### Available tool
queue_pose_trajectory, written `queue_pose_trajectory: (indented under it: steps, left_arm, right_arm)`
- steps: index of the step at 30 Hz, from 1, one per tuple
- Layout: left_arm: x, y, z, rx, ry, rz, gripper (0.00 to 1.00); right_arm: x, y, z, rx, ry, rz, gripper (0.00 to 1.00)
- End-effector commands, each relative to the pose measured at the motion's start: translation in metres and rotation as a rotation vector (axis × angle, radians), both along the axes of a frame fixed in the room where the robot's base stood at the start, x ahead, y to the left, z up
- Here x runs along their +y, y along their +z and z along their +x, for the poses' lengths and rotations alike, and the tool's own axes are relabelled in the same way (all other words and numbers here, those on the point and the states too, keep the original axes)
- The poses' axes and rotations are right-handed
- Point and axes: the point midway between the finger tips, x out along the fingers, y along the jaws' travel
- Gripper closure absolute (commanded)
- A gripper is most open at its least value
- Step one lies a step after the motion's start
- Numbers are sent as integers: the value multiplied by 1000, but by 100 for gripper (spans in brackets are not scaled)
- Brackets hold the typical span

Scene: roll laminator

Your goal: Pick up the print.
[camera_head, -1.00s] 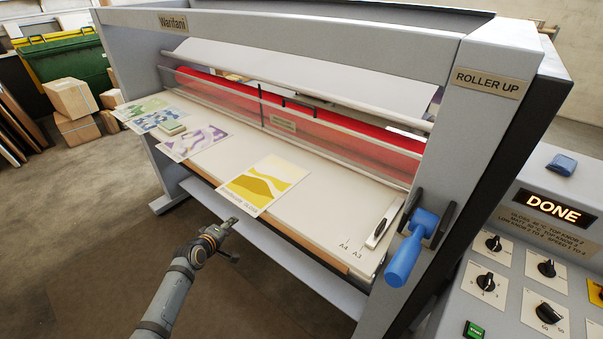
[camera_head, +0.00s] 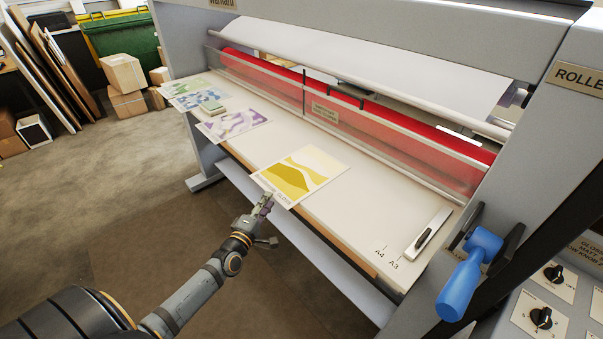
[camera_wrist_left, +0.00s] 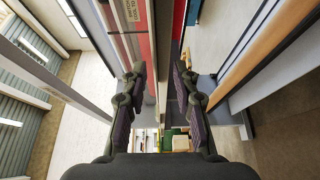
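A print with yellow hills (camera_head: 302,177) lies on the laminator's pale feed table (camera_head: 350,215), its near corner at the front edge. A purple print (camera_head: 240,121) and green and blue prints (camera_head: 190,92) lie farther left on the table. My left gripper (camera_head: 265,204) is just in front of the yellow print's near corner, with no clear contact. In the left wrist view its two fingers (camera_wrist_left: 158,72) stand apart with nothing seen between them. I cannot make out the yellow print in that view. My right gripper is not in view.
The red roller (camera_head: 390,127) lies behind a clear guard. A side guide (camera_head: 427,235) and a blue lever (camera_head: 468,275) are at right. Cardboard boxes (camera_head: 124,75) stand on the floor at back left.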

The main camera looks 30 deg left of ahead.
Motion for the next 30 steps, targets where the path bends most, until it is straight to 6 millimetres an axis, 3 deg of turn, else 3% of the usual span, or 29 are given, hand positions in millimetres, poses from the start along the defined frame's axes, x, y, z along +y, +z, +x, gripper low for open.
queue_pose_trajectory:
  steps: [10, 18, 25, 30]
  left_arm:
    - [3, 3, 47, -1, 0, 0, 71]
    - [4, 5, 52, 1, 0, 1, 71]
    - [4, 5, 52, 1, 0, 1, 99]
    - [4, 5, 51, 1, 0, 1, 100]
  right_arm:
    - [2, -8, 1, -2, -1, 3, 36]
    - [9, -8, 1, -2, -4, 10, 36]
    - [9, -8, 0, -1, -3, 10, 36]
    - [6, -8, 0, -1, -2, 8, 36]
